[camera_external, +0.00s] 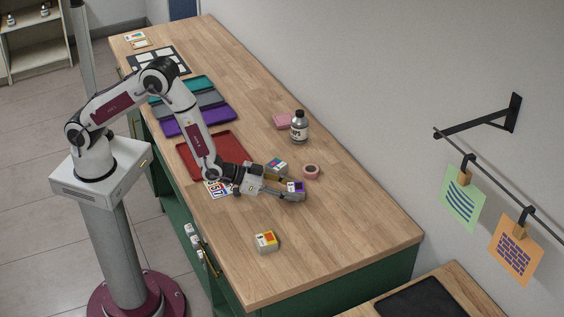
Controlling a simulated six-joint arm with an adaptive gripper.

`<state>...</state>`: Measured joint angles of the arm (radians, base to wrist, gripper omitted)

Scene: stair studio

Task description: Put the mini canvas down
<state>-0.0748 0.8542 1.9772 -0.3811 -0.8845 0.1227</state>
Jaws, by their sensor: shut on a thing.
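My gripper (285,191) is shut on a small white block-like mini canvas (296,186) with a dark purple-blue design on its face. The gripper reaches right, low over the wooden bench top (340,225). I cannot tell whether the mini canvas touches the bench. A similar small block with blue and red patches (277,166) lies just behind the gripper. Another white one with a yellow and red face (266,242) stands by itself nearer the front of the bench. The fingers hide part of the held canvas.
A pink tape roll (311,172), a dark-capped bottle (299,127) and a pink block (283,121) are behind the gripper. Red (225,148), purple (200,121), grey and teal trays line the left side. A printed card (218,188) lies under the arm. The front right bench is clear.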

